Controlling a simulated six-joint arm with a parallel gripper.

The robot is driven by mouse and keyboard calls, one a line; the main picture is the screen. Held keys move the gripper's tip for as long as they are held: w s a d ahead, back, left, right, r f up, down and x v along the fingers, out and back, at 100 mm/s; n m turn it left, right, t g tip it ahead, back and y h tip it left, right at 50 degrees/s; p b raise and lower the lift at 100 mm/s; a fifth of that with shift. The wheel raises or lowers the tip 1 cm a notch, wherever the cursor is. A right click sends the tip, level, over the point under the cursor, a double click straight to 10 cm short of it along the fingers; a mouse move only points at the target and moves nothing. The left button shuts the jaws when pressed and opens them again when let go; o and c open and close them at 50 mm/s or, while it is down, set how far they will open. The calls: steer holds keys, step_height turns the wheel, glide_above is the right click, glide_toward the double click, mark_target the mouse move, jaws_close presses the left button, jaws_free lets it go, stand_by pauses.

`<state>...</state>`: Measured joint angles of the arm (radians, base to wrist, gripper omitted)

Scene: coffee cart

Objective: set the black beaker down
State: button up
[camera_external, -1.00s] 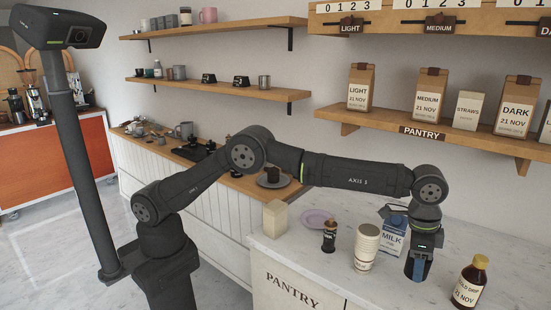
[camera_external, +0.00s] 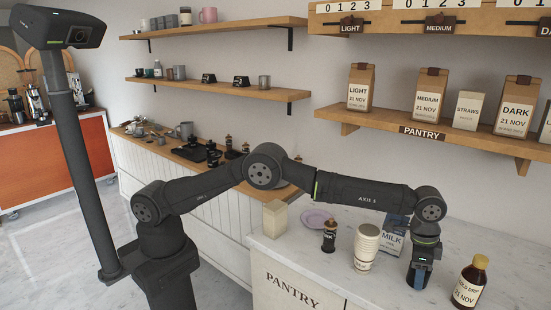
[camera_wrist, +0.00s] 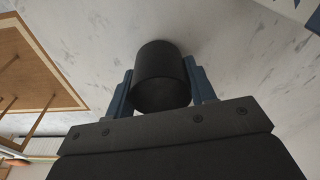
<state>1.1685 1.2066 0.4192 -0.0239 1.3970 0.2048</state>
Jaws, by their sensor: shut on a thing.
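The black beaker (camera_wrist: 161,72) is between the two blue fingers of my gripper (camera_wrist: 160,90) in the wrist view. The fingers press on its sides. The beaker lies against a backdrop of pale marble. In the external view my gripper (camera_external: 418,280) points down at the marble counter (camera_external: 325,268), between the milk carton and the brown bottle. There the beaker cannot be told apart from the dark gripper, so whether it touches the counter is unclear.
The milk carton (camera_external: 393,240) stands just behind my gripper and the cup stack (camera_external: 366,247) to its left. The brown bottle (camera_external: 469,284) is close on the right. A small dark bottle (camera_external: 329,238) and purple plate (camera_external: 315,217) are farther left. Bare counter shows in front.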

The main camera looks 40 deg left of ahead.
steer(key=shift+f, duration=0.15)
steer(key=o, duration=1)
step_height(320, 180, up, 12)
steer(key=a, duration=0.1)
steer(key=shift+s+a, duration=0.15)
steer(key=shift+a, duration=0.1)
steer(key=f, duration=0.4)
steer(key=d+f, duration=0.1)
steer(key=f, duration=0.6)
steer(key=shift+d+f, duration=0.25)
steer(key=shift+f, duration=0.1)
steer(key=shift+r, duration=1.75)
steer(key=shift+f, duration=0.1)
